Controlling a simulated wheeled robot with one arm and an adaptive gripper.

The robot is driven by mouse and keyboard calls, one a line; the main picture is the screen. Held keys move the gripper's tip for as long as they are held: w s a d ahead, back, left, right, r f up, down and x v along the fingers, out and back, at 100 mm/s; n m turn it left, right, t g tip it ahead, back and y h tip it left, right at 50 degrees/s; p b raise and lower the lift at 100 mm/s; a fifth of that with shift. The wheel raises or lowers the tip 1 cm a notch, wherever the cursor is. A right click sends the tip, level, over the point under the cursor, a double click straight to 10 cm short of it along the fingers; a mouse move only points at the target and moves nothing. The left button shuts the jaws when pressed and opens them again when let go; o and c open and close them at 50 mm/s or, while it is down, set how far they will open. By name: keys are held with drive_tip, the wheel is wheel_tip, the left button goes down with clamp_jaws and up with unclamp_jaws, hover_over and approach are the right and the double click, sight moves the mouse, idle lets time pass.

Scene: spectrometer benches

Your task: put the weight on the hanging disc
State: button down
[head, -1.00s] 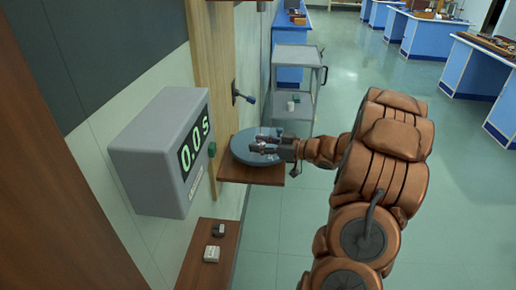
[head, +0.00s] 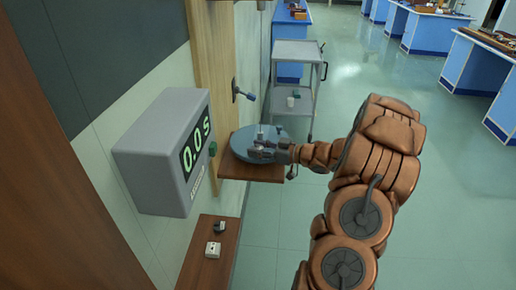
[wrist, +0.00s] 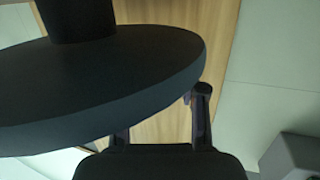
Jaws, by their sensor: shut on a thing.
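The hanging disc (head: 240,146) is a round blue-grey plate beside the wooden wall post. A large, dark round plate with a thick stem fills the upper left of the wrist view and looks like the same disc (wrist: 90,85). My gripper (head: 260,151) reaches in from the right, over the disc in the head view. In the wrist view, the disc covers part of my fingers, and one fingertip shows just right of its rim. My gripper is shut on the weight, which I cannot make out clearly. A small grey upright piece shows at the disc's middle; I cannot tell what it is.
A wooden shelf (head: 250,173) juts out under the disc. A grey timer box (head: 160,155) reading 0.0 s is on the left wall. A dark-handled bracket (head: 243,93) is above. A lower shelf (head: 208,262) holds two small blocks. A grey cart (head: 297,65) stands behind.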

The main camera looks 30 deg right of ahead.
drive_tip(key=shift+f, duration=0.15)
drive_tip(key=c, duration=0.6)
unclamp_jaws()
drive_tip(key=shift+c, duration=0.2)
drive_tip(key=shift+s+d+r, duration=0.1)
drive_tip(key=shift+s+r, duration=0.05)
drive_tip(key=shift+r, duration=0.05)
drive_tip(key=b+v, duration=0.2)
drive_tip(key=v, duration=0.9)
drive_tip(key=shift+s+d, duration=0.2)
drive_tip(key=shift+s, duration=0.1)
drive_tip(key=shift+w, duration=0.1)
